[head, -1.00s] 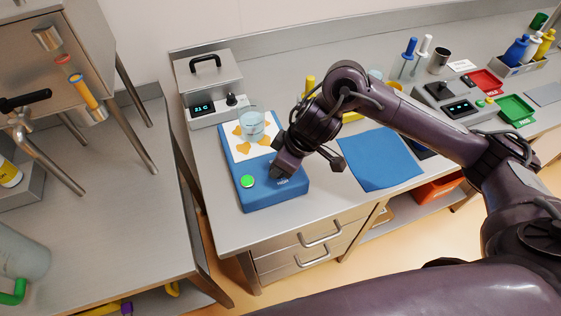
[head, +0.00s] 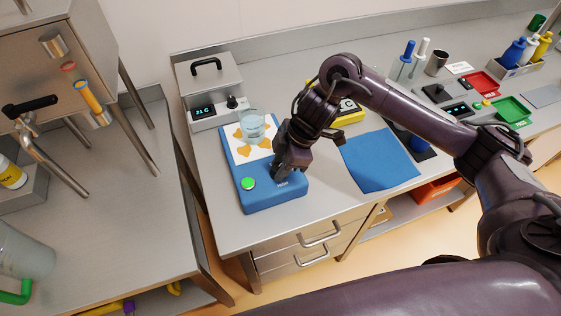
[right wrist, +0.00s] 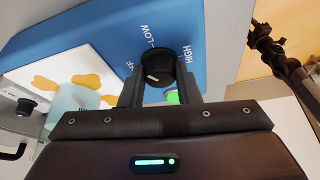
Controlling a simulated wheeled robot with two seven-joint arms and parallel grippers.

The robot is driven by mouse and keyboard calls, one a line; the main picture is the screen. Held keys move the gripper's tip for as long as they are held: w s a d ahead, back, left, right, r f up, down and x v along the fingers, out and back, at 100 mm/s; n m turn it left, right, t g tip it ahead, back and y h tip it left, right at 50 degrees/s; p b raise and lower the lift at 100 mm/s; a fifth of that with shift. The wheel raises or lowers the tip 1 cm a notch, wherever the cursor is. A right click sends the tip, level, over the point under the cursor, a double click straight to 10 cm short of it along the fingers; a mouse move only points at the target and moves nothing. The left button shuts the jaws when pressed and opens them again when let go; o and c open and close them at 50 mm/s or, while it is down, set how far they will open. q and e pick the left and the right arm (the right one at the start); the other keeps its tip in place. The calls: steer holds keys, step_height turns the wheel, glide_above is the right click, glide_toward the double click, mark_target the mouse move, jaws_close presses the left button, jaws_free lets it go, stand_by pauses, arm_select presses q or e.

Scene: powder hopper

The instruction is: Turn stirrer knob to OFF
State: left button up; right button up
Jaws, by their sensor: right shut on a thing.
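The blue stirrer (head: 262,200) stands on the bench with a white top plate, a lit green button (head: 248,183) and a beaker (head: 252,126) on the plate. My right gripper (head: 281,172) is at its front right corner, over the knob. In the right wrist view the black stirrer knob (right wrist: 156,68) sits between the two fingers of my right gripper (right wrist: 159,88), which is shut on it. OFF, LOW and HIGH are printed around the knob. A short white mark shows on it, but I cannot tell its exact setting. My left gripper is out of view.
A grey device (head: 208,92) with a lit display stands behind the stirrer. A blue mat (head: 380,162) lies to the right. Red and green trays (head: 512,110) and bottles are farther right. A steel table with a hopper is at the left.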

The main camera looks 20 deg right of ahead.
steer(key=n+g+p, duration=0.1)
steer(key=n, duration=0.1)
steer(key=n+p, duration=0.1)
steer(key=n, duration=0.1)
steer(key=n+g+p, duration=0.1)
steer(key=n+p, duration=0.1)
steer(key=shift+w+r+g+h, duration=0.25)
steer(key=shift+w+g+h, duration=0.05)
steer(key=n+p, duration=0.1)
steer(key=n, duration=0.1)
steer(key=shift+a+n+g, duration=0.1)
steer(key=shift+n+g, duration=0.2)
steer(key=shift+n, duration=0.1)
steer(key=shift+f+n+g+h+p, duration=0.15)
steer(key=shift+n+g+h+p, duration=0.3)
steer(key=shift+n, duration=0.65)
steer(key=o, duration=1)
steer(key=shift+f, duration=0.1)
steer(key=shift+c, duration=0.2)
steer(key=v, duration=0.7)
steer(key=shift+r+b, duration=0.35)
steer(key=shift+w, duration=0.1)
